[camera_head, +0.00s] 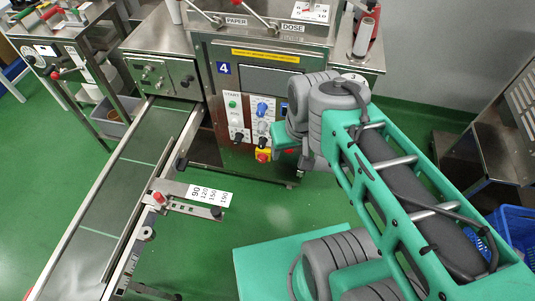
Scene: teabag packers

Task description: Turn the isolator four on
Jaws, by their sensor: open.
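A red and yellow switch (263,156) sits low on the front of the steel packing machine (243,50). I see no number four on it, and its on or off setting is too small to tell. A panel with a green button (232,104) is left of it, and a panel with a blue knob (262,109) is above it. My arm's grey end joints are just right of these panels and hide part of the machine front. I cannot make out my gripper's fingers; they seem hidden by my arm.
A long conveyor (135,160) with a guide bracket (183,196) runs down the left. A steel cart (75,60) stands at the far left. Blue crates (517,228) and a steel stand (490,140) are at the right.

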